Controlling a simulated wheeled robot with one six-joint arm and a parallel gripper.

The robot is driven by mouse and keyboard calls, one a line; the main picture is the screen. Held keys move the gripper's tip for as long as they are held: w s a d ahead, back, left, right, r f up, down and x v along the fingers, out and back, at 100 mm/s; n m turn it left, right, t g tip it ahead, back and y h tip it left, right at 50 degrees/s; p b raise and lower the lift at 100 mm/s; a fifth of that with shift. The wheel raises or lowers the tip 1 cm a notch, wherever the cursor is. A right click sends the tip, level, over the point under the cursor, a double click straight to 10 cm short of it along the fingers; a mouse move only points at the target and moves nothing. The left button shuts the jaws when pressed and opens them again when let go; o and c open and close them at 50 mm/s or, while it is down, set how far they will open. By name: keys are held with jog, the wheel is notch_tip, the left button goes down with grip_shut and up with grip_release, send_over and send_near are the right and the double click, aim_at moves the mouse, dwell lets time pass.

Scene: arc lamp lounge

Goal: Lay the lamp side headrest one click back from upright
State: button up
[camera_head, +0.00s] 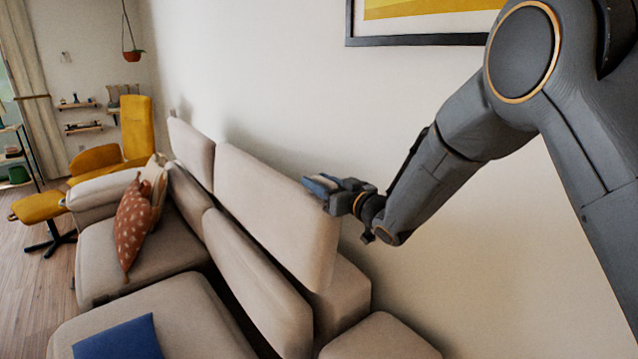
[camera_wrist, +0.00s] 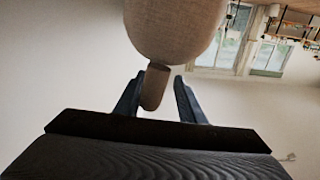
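Two beige headrests stand raised along the sofa's back: a large near one (camera_head: 272,207) and a smaller far one (camera_head: 191,152). No lamp shows, so I cannot tell from it which is the lamp side. My gripper (camera_head: 318,185) is at the near headrest's upper right corner, on the wall side in the head view. In the wrist view the fingers of my gripper (camera_wrist: 157,98) are apart. The near headrest's rounded end (camera_wrist: 175,28) fills the top centre, and a farther beige end (camera_wrist: 154,86) shows between the fingers. Contact with the near headrest cannot be told.
The wall (camera_head: 275,65) runs close behind the sofa (camera_head: 180,310). A yellow armchair (camera_head: 135,135) stands at the far end.

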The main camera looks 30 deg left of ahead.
jog(key=b+v, duration=0.2)
jog(key=v, duration=0.5)
jog(key=shift+s+d, duration=0.1)
jog(key=shift+d, duration=0.25)
jog(key=shift+d, duration=0.1)
jog(key=p+v, duration=0.1)
jog(key=v, duration=0.8)
dwell(0.7)
dwell(0.5)
